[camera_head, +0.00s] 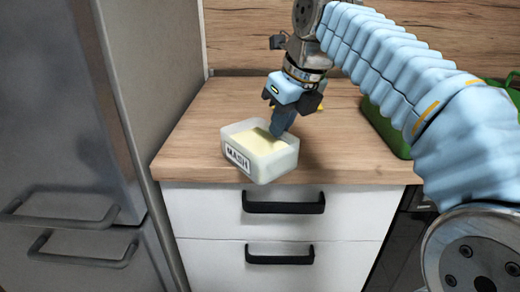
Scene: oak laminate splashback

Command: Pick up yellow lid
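My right gripper (281,128) points down at the back right rim of a whitish, see-through tub (265,170) labelled "MASH". Its fingers look close together and overlap the rim; I cannot tell whether they grip the wall. The tub has a pale yellow filling and no lid on top. It is at the counter's front edge, and I cannot tell whether it rests there or is held just above. My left gripper is not in view.
The wooden counter (200,125) is clear to the left of the tub. A green container (385,128) stands at the right, partly behind my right arm. A grey fridge (60,120) stands at the left. White drawers (200,212) with black handles are below.

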